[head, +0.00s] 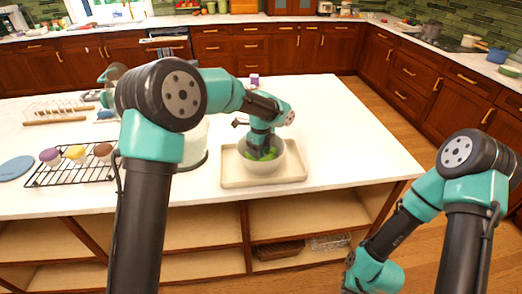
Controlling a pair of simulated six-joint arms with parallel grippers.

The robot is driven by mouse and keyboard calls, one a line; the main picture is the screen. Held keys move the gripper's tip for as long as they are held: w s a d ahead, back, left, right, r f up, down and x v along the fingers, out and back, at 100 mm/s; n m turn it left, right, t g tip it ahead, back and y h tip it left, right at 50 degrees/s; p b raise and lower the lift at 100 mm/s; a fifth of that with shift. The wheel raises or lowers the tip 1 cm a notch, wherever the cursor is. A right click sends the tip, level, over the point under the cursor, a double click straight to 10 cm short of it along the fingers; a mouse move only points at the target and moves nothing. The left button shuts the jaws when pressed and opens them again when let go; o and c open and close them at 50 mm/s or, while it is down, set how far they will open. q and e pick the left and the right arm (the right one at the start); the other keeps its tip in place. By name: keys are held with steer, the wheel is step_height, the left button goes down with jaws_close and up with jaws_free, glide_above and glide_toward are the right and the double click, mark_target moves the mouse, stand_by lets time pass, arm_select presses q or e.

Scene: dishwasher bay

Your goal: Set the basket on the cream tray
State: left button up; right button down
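The cream tray (232,178) lies on the white island top, with a pale bowl (262,165) of green items on it. My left gripper (262,153) points down at the bowl's mouth; its fingertips are hard to make out against the green contents. A brown basket (279,251) sits on the open shelf under the island, with a wire basket (331,242) to its right. My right gripper (349,272) is low in front of the island, near the bottom edge of the picture; its fingers are too small and dark to read.
A glass dome is partly hidden behind my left arm. The island top right of the tray is clear.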

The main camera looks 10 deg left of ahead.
arm_select(q)
steer(key=shift+o, duration=0.2)
step_height(320, 180, up, 12)
steer(key=shift+r, duration=0.15)
stand_by(0.5)
stand_by(0.5)
